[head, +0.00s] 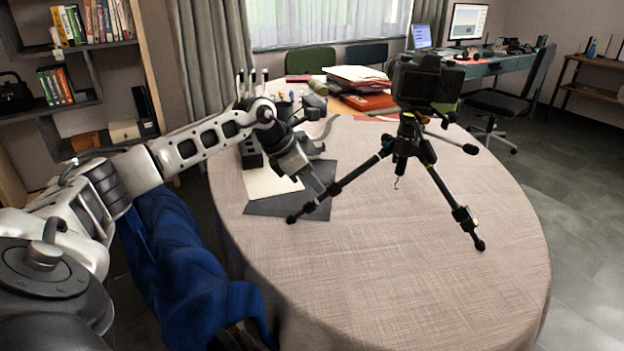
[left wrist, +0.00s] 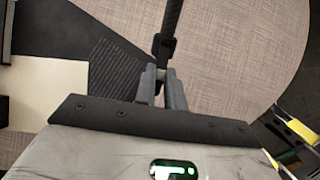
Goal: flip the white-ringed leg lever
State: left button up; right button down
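A black camera tripod (head: 408,148) stands on the round table with its legs spread. Its left leg slants down to the left and has a dark lever clamp (head: 334,188) low on it. In the left wrist view this leg (left wrist: 171,22) comes down from the top to a clamp (left wrist: 164,46), with a small pale ring (left wrist: 160,73) just below. My left gripper (head: 322,190) is at the clamp. In the left wrist view its two grey fingers (left wrist: 161,88) stand a little apart on either side of the leg's lower part. Contact with the lever is hidden. My right gripper is not in view.
The round table (head: 400,270) is clear at the front and right. A dark mat (head: 290,205) and a pale sheet (head: 268,183) lie under my left gripper. A camera (head: 425,82) tops the tripod. Papers and folders (head: 360,88) lie at the back.

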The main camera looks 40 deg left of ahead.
pick_arm(q)
jog(key=shift+r+p, duration=0.35)
jog(key=shift+r, duration=0.1)
dwell(0.6)
jog(key=shift+o, duration=0.2)
jog(key=shift+r, duration=0.1)
jog(key=shift+w+r+p, duration=0.15)
jog(key=shift+r+p, duration=0.15)
jog(key=shift+p, duration=0.05)
jog(key=shift+d+r+p, duration=0.1)
jog(key=shift+r+p, duration=0.15)
jog(key=shift+p, duration=0.1)
jog(key=shift+c, duration=0.2)
jog(key=shift+w+d+r+p, duration=0.25)
jog(key=shift+w+r+p, duration=0.15)
jog(key=shift+r+p, duration=0.2)
dwell(0.5)
grip_shut()
jog(key=shift+f, duration=0.1)
jog(key=shift+w+d+p, duration=0.15)
jog(key=shift+w+p, duration=0.1)
jog(key=shift+p, duration=0.1)
